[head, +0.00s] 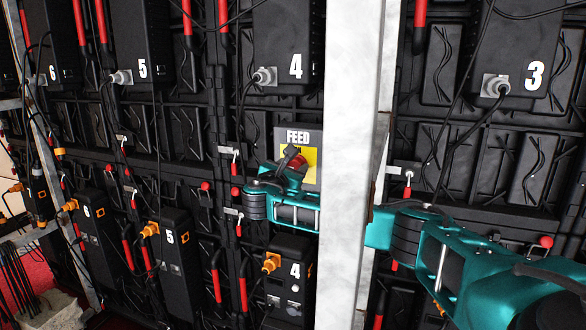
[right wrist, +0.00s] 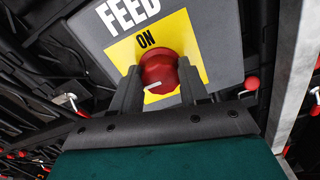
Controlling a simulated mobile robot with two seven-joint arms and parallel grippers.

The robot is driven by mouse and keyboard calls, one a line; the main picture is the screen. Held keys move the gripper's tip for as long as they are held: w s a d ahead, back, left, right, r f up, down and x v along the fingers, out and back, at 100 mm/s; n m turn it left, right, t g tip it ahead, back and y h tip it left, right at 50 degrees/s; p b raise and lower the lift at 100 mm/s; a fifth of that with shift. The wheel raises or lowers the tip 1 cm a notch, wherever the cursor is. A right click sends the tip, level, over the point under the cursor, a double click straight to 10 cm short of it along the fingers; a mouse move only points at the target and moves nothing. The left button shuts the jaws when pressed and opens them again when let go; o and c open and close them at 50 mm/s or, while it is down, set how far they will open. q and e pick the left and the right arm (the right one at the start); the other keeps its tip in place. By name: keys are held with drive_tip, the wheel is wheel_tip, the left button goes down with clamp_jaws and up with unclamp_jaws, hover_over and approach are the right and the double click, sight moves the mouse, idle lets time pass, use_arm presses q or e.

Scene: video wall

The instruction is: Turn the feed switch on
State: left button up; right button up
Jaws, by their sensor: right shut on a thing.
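The feed switch is a grey plate (head: 284,132) with a FEED label, a yellow field and a red round knob (head: 300,164). In the right wrist view the red knob (right wrist: 160,66) sits below the word ON on the yellow field (right wrist: 120,52). A white mark on the knob's lower left side points left, away from ON. My right gripper (head: 292,158) reaches past the pale post to the switch. In the right wrist view its two dark fingers (right wrist: 160,82) are on either side of the knob, shut on it. My left gripper is not in view.
A pale upright post (head: 350,120) stands in front of the wall, and my right arm passes behind it. Black numbered boxes, such as box 4 (head: 288,52) above and another 4 (head: 290,285) below, flank the switch. Cables and red-tipped levers (head: 205,187) surround it.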

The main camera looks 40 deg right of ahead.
drive_tip(key=shift+c, duration=0.9)
drive_tip(key=shift+f, duration=0.1)
drive_tip(key=shift+s+f+m+b, duration=0.15)
drive_tip(key=shift+m+b, duration=2.05)
drive_tip(key=shift+m, duration=2.3)
drive_tip(key=shift+w+f+m+b, duration=0.15)
drive_tip(key=shift+m+b, duration=2)
drive_tip(key=shift+m, duration=2.35)
drive_tip(key=shift+s, duration=0.1)
drive_tip(key=o, duration=1.1)
drive_tip(key=shift+c, duration=0.2)
